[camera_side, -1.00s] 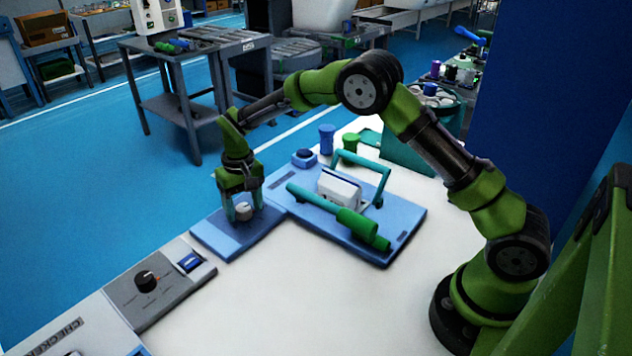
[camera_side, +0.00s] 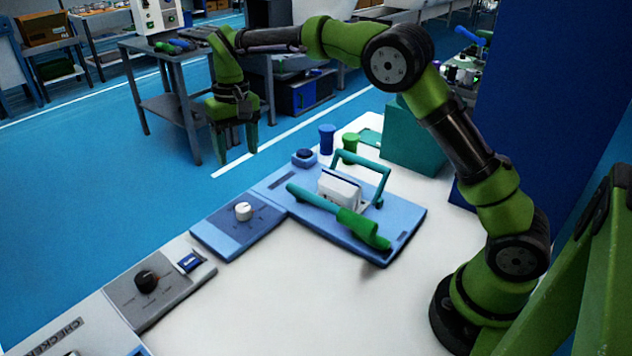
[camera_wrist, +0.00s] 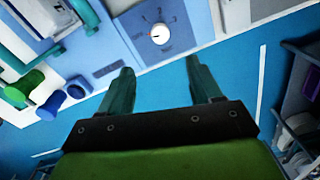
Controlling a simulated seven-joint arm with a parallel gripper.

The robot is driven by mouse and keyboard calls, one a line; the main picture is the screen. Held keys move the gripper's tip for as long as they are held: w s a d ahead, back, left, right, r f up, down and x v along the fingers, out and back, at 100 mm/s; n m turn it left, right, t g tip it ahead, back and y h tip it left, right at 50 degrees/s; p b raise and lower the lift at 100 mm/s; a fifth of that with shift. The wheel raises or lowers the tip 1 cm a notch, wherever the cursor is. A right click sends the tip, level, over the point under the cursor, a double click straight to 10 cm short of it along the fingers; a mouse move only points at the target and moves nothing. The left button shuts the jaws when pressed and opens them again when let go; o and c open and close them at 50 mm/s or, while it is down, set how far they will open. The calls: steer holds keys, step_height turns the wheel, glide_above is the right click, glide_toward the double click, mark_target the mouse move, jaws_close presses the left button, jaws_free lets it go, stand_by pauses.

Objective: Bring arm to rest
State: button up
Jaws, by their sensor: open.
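My gripper (camera_side: 237,158) is open and empty in the side view. It hangs with its fingers down, raised above and behind the blue panel (camera_side: 224,240) with the white knob (camera_side: 243,211). Clear space lies between the fingertips and the knob. In the wrist view, my gripper's two fingers (camera_wrist: 160,80) are spread apart with nothing between them. The white knob (camera_wrist: 160,34) and its numbered dial show beyond the fingertips.
A light blue fixture (camera_side: 400,225) with a teal handle (camera_side: 362,160) and green-ended lever (camera_side: 357,225) stands to the right. Blue (camera_side: 327,138) and green (camera_side: 349,147) round pieces stand behind it. A grey panel with a black knob (camera_side: 147,281) lies front left. The white tabletop (camera_side: 290,300) is bare in front.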

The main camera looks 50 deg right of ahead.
steer(key=shift+r, duration=0.8)
steer(key=s+d+r+t, duration=0.1)
steer(key=s+t, duration=0.1)
steer(key=s, duration=0.7)
steer(key=s+d+r+t+y, duration=0.1)
steer(key=s+r+t, duration=0.1)
steer(key=s, duration=0.8)
steer(key=s+d+r+m+t, duration=0.1)
steer(key=s+t, duration=0.2)
steer(key=s, duration=0.7)
steer(key=shift+d+r+y, duration=0.25)
steer(key=shift+d+y, duration=0.05)
